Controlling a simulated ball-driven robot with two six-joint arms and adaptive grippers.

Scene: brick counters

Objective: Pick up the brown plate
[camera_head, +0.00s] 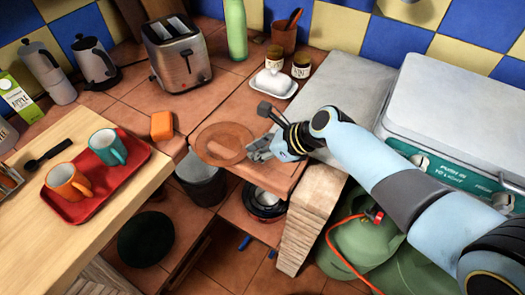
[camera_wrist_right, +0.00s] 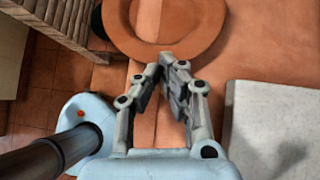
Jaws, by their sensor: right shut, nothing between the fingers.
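The brown plate (camera_head: 224,143) lies flat on the tiled counter, near its front edge. My right gripper (camera_head: 262,150) is at the right-hand rim of the plate, with its fingers pointing toward it. In the right wrist view the plate (camera_wrist_right: 206,37) is partly cut off by the top of the picture. There my right gripper's fingertips (camera_wrist_right: 167,64) are together and empty, just short of the plate's rim. I cannot tell whether they touch the rim. My left gripper is not in view.
An orange sponge (camera_head: 161,125) lies left of the plate. A white butter dish (camera_head: 274,82) and jars stand behind it. A red tray (camera_head: 75,202) with two cups is on the wooden counter at left. A grey bin (camera_head: 203,185) stands below the front edge.

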